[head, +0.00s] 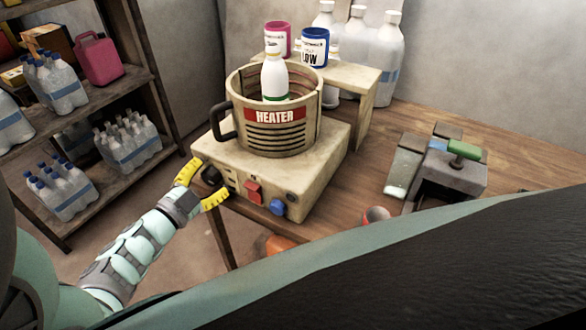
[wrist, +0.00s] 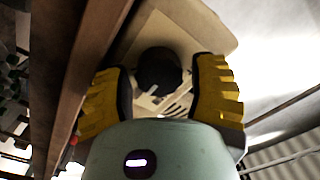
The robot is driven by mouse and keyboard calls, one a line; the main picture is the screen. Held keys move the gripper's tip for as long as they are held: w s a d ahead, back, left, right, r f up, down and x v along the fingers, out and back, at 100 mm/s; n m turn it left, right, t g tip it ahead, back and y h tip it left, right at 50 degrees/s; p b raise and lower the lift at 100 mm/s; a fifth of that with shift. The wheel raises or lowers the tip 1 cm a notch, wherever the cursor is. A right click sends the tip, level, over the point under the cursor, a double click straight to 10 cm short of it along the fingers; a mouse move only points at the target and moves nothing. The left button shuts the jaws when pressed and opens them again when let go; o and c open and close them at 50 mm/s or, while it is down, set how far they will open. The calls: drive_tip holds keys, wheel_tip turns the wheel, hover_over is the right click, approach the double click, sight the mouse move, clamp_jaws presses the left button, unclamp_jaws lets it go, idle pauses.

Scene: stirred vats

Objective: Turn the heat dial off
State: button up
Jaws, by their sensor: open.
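The heater box (head: 322,158) is a cream block on the wooden table, with controls on its front face. A black round dial (head: 211,175) sits at the left end of that face; it also shows in the wrist view (wrist: 158,70). My gripper (head: 202,186) is open, with its yellow fingers on either side of the dial. In the wrist view the dial lies between and just beyond my fingertips (wrist: 161,88), with no clear contact. The dial's pointer and setting cannot be read. A red switch (head: 253,192) and a blue knob (head: 277,207) are to the right.
A pot labelled HEATER (head: 285,133) stands on the box, holding a white bottle (head: 274,78); its dark handle (head: 222,121) juts left above my gripper. Mugs and large bottles stand behind. A green-handled vise (head: 450,178) is right. A bottle shelf (head: 120,83) is left.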

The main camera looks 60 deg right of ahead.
drive_tip(key=shift+o, duration=0.4)
drive_tip(key=shift+s+d, duration=0.1)
drive_tip(key=shift+d, duration=0.1)
drive_tip(key=shift+a, duration=0.1)
drive_tip(key=c, duration=1)
drive_tip(key=n+p, duration=0.2)
drive_tip(key=shift+r+n, duration=0.2)
drive_tip(key=shift+n, duration=0.2)
drive_tip(key=n+p, duration=0.2)
drive_tip(key=n, duration=0.1)
drive_tip(key=shift+n+p, duration=0.3)
drive_tip(key=n+p, duration=0.2)
drive_tip(key=n, duration=0.3)
drive_tip(key=shift+w, duration=0.2)
drive_tip(key=shift+r, duration=0.1)
